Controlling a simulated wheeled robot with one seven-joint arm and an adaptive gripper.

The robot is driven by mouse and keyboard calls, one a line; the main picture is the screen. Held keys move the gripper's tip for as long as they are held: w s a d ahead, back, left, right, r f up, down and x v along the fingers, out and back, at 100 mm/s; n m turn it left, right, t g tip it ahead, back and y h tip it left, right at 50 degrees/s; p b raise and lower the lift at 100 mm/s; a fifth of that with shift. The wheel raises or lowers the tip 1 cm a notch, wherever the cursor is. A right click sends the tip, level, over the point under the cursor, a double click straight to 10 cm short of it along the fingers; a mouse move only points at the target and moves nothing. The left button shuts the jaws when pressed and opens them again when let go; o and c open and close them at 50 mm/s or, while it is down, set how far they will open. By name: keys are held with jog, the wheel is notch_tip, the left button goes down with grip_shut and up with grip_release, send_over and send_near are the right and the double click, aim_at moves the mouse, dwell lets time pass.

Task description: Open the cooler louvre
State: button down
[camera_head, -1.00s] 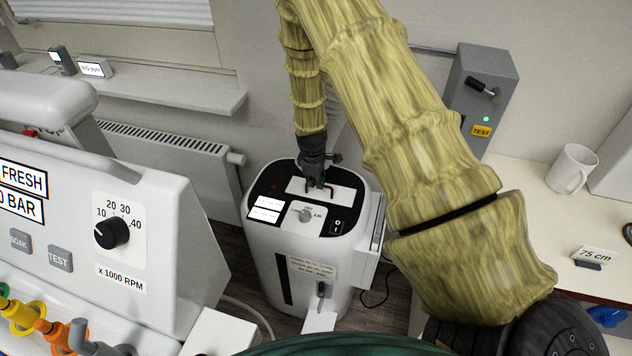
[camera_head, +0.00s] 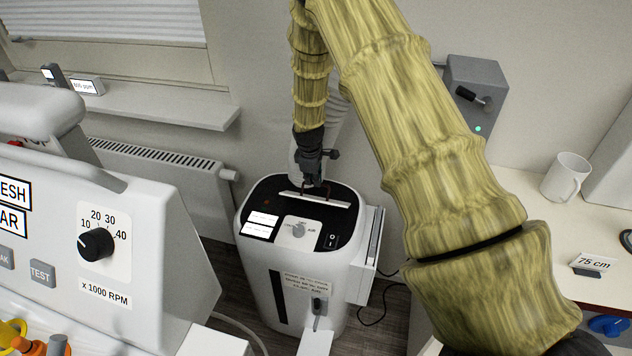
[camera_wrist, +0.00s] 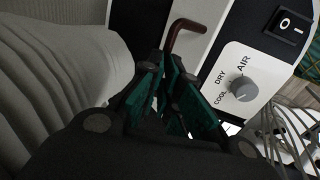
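The cooler (camera_head: 256,262) is a white rounded floor unit with a black top. Its louvre (camera_head: 320,201) is a pale flap on that top and shows as a thin, nearly edge-on strip in the head view. In the wrist view the louvre (camera_wrist: 202,12) is a pale panel with a dark reddish-brown bent handle (camera_wrist: 186,26). My gripper (camera_head: 313,187) is over the louvre, pointing down. In the wrist view its teal-padded fingers (camera_wrist: 168,66) are close together, with the handle's near end between their tips. The exact contact is partly hidden.
A grey AIR/DRY/COOL knob (camera_head: 298,230) and a black switch (camera_head: 332,241) sit in front of the louvre. A white machine with a dial (camera_head: 96,244) stands at left. A radiator (camera_head: 165,172) is behind. A counter with a mug (camera_head: 566,177) is at right.

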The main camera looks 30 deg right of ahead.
aim_at(312, 198)
jog(key=shift+s+f, duration=0.2)
jog(key=shift+f, duration=0.2)
jog(key=c, duration=1.9)
grip_release()
jog(key=o, duration=0.3)
jog(key=shift+w+d+f, duration=0.1)
jog(key=shift+f, duration=0.05)
jog(key=shift+o, duration=0.2)
jog(key=shift+w+d+f, duration=0.15)
jog(key=shift+w, duration=0.15)
jog(key=shift+s+a+r, duration=0.15)
jog(key=shift+a+r, duration=0.1)
jog(key=shift+r, duration=0.65)
jog(key=v, duration=1)
jog(key=shift+r, duration=0.25)
jog(key=shift+d, duration=0.15)
jog(key=shift+c, duration=0.3)
